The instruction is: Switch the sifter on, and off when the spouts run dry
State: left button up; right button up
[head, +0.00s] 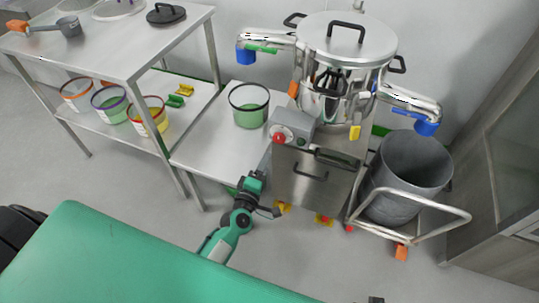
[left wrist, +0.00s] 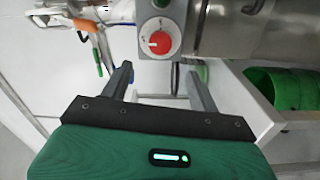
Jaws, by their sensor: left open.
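The steel sifter (head: 345,45) stands at the right of centre, its lid on. Its control box (head: 300,124) carries a red knob (head: 279,139), which shows with a white pointer mark in the left wrist view (left wrist: 154,43). A green button (left wrist: 161,3) is partly cut off above it. My left gripper (head: 262,160) is open and empty, just below the box, apart from the knob. The left spout (head: 262,38) and right spout (head: 408,100) have blue ends. I see no stream from either. My right gripper is not in view.
A bucket with green contents (head: 249,105) stands on the low steel table (head: 215,140). A grey bin (head: 405,175) sits on a trolley under the right spout. A steel bench (head: 105,45) with a shelf of colored-rim tubs stands left; a cabinet (head: 500,170) stands right.

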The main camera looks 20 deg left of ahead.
pick_arm(q)
jog(key=shift+s, duration=1.2)
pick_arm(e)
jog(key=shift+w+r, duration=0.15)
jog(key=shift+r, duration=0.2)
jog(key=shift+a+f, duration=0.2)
